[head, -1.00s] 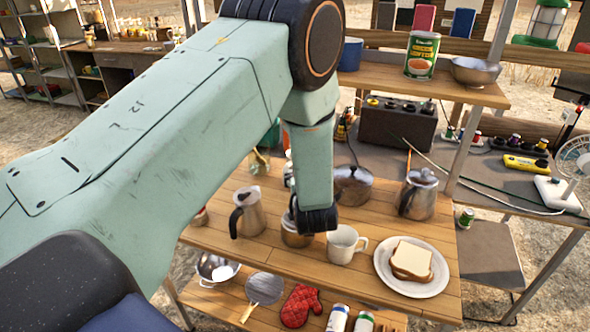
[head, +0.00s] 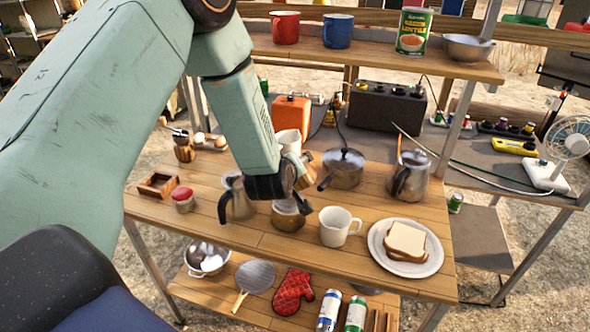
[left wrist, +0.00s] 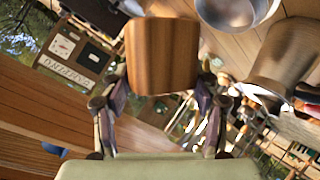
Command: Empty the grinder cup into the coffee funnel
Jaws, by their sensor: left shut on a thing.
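My left gripper (head: 283,190) is shut on the wooden grinder cup (head: 302,171), held tilted above the table. In the left wrist view the cup (left wrist: 162,55) is a brown wood-grained cylinder between the fingers. Just below the gripper stands a small metal pot with a brownish lower part (head: 288,216). The gripper partly covers its top, so I cannot make out the coffee funnel. A steel pitcher (head: 238,200) stands to its left and a white mug (head: 338,228) to its right. My right gripper is not in view.
A lidded saucepan (head: 343,168) and a steel kettle (head: 411,176) stand behind. A plate (head: 380,256) with bread is at right. At left are a wooden grinder (head: 183,150), a small wooden box (head: 158,186) and a red-lidded jar (head: 183,200). The upper shelf (head: 375,67) crosses behind.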

